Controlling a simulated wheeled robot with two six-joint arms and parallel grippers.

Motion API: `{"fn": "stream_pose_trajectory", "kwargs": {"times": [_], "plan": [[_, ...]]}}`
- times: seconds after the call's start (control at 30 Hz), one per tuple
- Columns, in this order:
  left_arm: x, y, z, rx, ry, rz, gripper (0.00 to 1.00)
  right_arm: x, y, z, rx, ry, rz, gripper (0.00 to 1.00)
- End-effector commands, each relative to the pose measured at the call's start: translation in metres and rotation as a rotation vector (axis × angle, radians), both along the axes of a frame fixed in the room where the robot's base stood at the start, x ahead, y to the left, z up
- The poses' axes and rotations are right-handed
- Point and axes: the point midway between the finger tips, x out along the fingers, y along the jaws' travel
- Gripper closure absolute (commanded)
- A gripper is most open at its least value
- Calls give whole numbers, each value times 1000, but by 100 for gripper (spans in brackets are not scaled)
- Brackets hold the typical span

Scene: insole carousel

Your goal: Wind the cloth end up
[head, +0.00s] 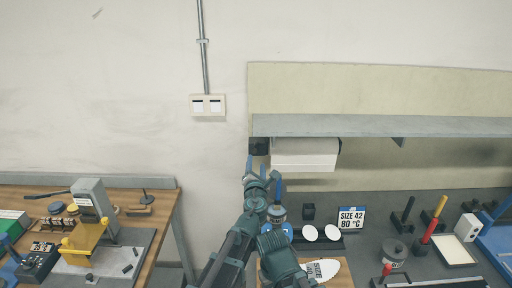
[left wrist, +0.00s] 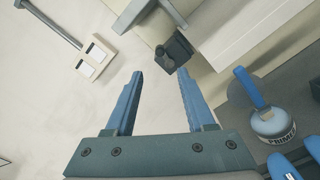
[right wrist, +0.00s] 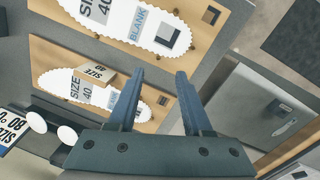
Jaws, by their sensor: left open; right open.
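A white cloth roll (head: 305,147) hangs under the wall shelf, its flat end hanging at the front. A dark knob or crank (head: 259,146) sits at its left end. My left gripper (head: 263,171) is raised just below the knob, open and empty. In the left wrist view the knob (left wrist: 175,52) is beyond the open fingers (left wrist: 160,76), apart from them, and the white roll (left wrist: 245,35) is to its right. My right gripper (right wrist: 160,75) is open and empty above a wooden board with a white insole (right wrist: 95,92); its fingers hide part of the insole.
A grey shelf (head: 370,125) overhangs the dark bench. A primer bottle (left wrist: 275,125), a size sign (head: 351,218) and two white discs (head: 321,233) stand below. A wooden table with a yellow-and-grey device (head: 92,236) is left.

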Motion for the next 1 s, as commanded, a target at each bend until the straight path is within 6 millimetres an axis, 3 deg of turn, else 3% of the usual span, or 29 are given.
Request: {"fn": "stream_pose_trajectory", "kwargs": {"times": [0.27,0.7,1.0], "plan": [[41,-1,0,-2,0,1,45,0,0,0,0,0,0,50],[123,-1,0,-2,0,1,45,0,0,0,0,0,0,50],[132,-1,0,-2,0,0,45,0,0,0,0,0,0,50]]}}
